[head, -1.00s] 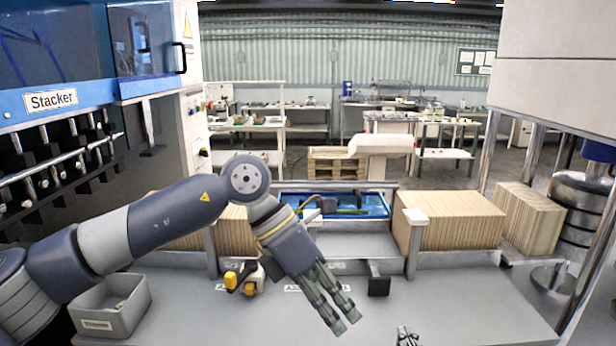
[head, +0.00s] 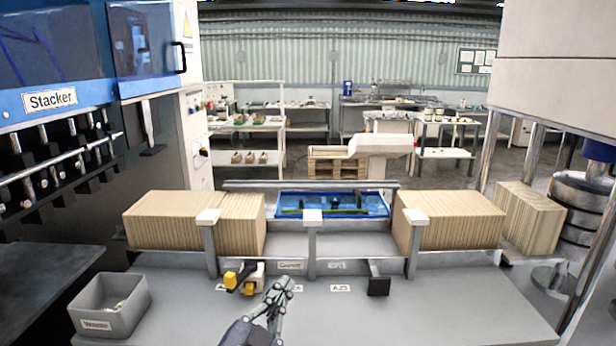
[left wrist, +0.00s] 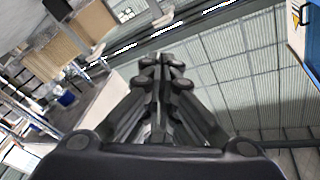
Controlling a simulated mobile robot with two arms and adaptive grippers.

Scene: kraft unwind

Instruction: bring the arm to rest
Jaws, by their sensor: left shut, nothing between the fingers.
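My left gripper (head: 284,285) is low in the middle of the head view, above the grey worktop (head: 420,305). Its fingers point up the picture, and only the gripper and a bit of the wrist show at the bottom edge. The fingers are closed together with nothing between them. In the left wrist view the closed fingers (left wrist: 162,64) show against a tilted view of the hall and its corrugated wall. My right gripper does not show.
A grey bin (head: 110,308) stands at the left of the worktop. A yellow-and-black item (head: 243,278) sits just left of my gripper, a black block (head: 378,284) to its right. Wooden-looking stacks (head: 455,222) and a blue tray (head: 350,204) lie behind. Free worktop is at right.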

